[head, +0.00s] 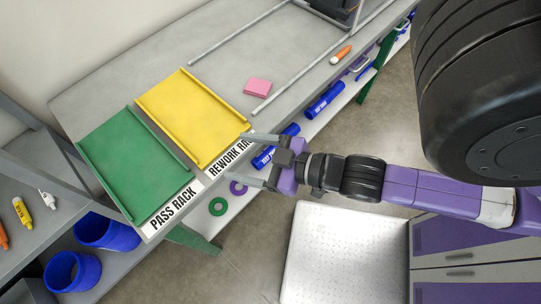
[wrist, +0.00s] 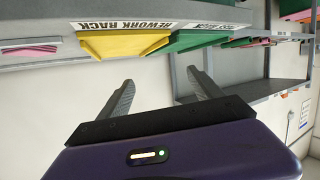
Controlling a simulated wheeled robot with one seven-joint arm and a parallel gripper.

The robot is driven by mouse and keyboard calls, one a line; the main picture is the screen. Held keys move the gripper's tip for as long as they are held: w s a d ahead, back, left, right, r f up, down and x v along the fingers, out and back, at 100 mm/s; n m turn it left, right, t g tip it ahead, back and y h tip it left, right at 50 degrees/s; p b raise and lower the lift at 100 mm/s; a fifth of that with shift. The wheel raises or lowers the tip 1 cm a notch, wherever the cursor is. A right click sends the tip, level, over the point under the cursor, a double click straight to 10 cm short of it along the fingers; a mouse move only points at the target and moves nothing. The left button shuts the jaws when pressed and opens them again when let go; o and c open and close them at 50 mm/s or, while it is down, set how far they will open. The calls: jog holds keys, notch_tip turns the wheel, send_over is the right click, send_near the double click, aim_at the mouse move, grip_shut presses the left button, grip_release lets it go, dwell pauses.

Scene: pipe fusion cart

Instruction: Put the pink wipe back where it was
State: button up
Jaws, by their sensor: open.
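The pink wipe (head: 257,86), a flat folded square, lies on the grey bench top to the right of the yellow tray (head: 196,113). A pink patch at the left edge of the wrist view (wrist: 32,47) seems to be the same wipe, seen nearly edge-on. My gripper (head: 234,157) is open and empty at the bench's front edge, by the rework rack label. Its fingers point toward the bench, apart from the wipe. In the wrist view, nothing is between the spread fingers (wrist: 161,78).
A green tray (head: 134,165) lies left of the yellow one. A thin metal rail (head: 310,66) and an orange-and-white tool (head: 341,55) lie on the bench, right of the wipe. Blue tubes (head: 325,99) are on the lower shelf. A side shelf with bottles (head: 22,212) stands left.

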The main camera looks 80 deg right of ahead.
jog(key=s+a+r+y, duration=0.2)
jog(key=s+a+r, duration=0.1)
jog(key=s+a, duration=0.4)
jog(key=shift+a+r, duration=0.35)
jog(key=shift+a, duration=0.05)
jog(key=shift+s, duration=0.1)
dwell(0.5)
